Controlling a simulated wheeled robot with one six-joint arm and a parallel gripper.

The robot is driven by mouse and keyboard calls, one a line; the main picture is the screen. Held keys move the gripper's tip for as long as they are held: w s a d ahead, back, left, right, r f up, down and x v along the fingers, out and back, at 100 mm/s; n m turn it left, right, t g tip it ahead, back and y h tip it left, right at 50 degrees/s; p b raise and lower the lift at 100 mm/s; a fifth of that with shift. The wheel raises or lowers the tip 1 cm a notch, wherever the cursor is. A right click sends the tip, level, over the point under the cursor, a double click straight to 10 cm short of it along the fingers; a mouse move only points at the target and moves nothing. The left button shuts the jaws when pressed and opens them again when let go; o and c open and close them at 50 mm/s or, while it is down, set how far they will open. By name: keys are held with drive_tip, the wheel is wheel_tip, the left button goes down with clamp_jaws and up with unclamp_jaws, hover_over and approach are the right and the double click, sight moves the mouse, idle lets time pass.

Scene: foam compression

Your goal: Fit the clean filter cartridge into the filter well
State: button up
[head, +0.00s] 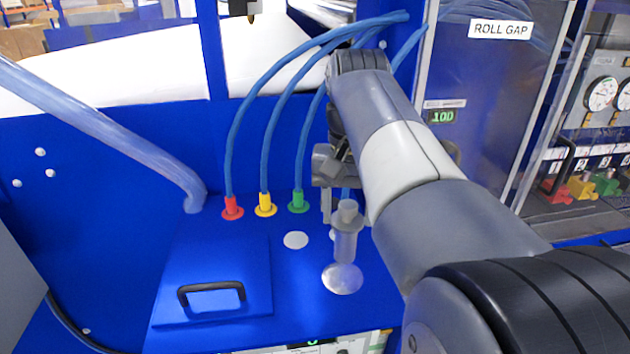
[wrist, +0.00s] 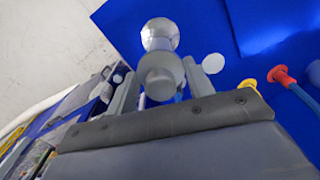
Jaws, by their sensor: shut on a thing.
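A grey, see-through filter cartridge (head: 346,240) with a wider collar and a knob-like top stands upright in the head view. It also shows end-on in the wrist view (wrist: 160,78), between the two fingers of my gripper (wrist: 160,68). My gripper (head: 342,207) is shut on its upper part, partly hidden behind my arm in the head view. A shiny round metal piece (head: 342,280), seemingly the filter well, lies on the blue panel just below the cartridge. It also shows in the wrist view (wrist: 160,34). I cannot tell whether the cartridge's lower end touches or enters it.
Red (head: 232,208), yellow (head: 265,204) and green (head: 298,202) hose fittings with blue hoses stand behind. A white disc (head: 295,240) lies left of the cartridge. A blue lid with a black handle (head: 211,290) is at front left. A ROLL GAP cabinet (head: 490,100) stands behind right.

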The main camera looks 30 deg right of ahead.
sight(347, 221)
drive_tip(key=shift+w+f, duration=0.15)
drive_tip(key=shift+f+b, duration=0.55)
drive_tip(key=shift+b, duration=0.15)
drive_tip(key=shift+f+b, duration=0.95)
drive_tip(key=shift+f, duration=0.35)
drive_tip(key=shift+s, duration=0.25)
drive_tip(key=shift+f, duration=0.15)
drive_tip(key=shift+f+b, duration=2.85)
drive_tip(key=shift+f, duration=1.8)
drive_tip(key=o, duration=1.4)
drive_tip(key=shift+r, duration=0.15)
wheel_tip(347, 221, up, 11)
drive_tip(key=shift+f+p, duration=0.15)
drive_tip(key=shift+p, duration=0.3)
